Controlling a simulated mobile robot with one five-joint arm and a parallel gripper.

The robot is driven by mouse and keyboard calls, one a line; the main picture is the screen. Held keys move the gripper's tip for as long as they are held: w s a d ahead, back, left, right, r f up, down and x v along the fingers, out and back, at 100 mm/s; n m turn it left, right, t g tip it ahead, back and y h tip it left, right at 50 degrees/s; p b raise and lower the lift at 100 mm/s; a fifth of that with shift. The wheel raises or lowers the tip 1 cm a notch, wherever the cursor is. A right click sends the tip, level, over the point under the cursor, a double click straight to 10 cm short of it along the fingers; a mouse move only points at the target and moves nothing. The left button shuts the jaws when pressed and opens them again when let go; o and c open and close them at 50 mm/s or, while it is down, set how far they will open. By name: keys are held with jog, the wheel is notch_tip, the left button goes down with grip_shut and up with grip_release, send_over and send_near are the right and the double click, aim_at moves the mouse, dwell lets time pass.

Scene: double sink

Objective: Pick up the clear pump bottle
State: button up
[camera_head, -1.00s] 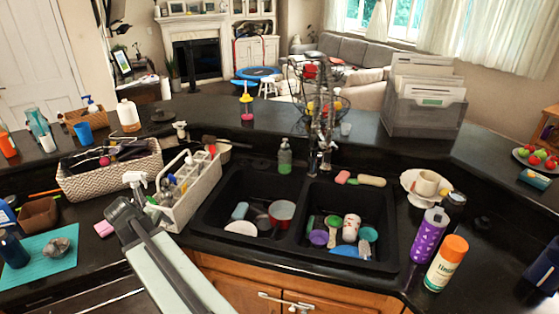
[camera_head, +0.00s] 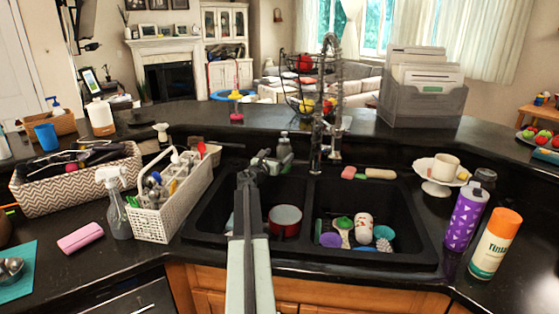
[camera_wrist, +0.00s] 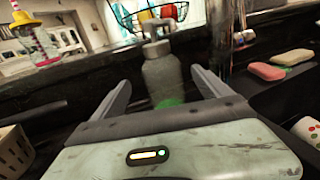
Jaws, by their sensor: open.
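The clear pump bottle (camera_head: 284,148) with green liquid stands upright behind the sink, left of the faucet. In the wrist view the bottle (camera_wrist: 164,72) shows grey and see-through, with a pump top and green at its base. My gripper (camera_head: 266,159) is over the back of the left sink basin, just in front of the bottle. In the wrist view the two fingers of my gripper (camera_wrist: 161,84) are spread apart, one on each side of the bottle. No contact shows. The bottle's lower part is hidden behind my gripper.
The tall faucet (camera_head: 333,110) rises close to the right of the bottle. A white caddy (camera_head: 170,215) stands left of the sink. A red pot (camera_head: 285,220) is in the left basin.

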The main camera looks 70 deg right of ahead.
jog(key=d, duration=0.5)
jog(key=shift+s+d, duration=0.25)
jog(key=shift+s, duration=0.1)
jog(key=c, duration=1.9)
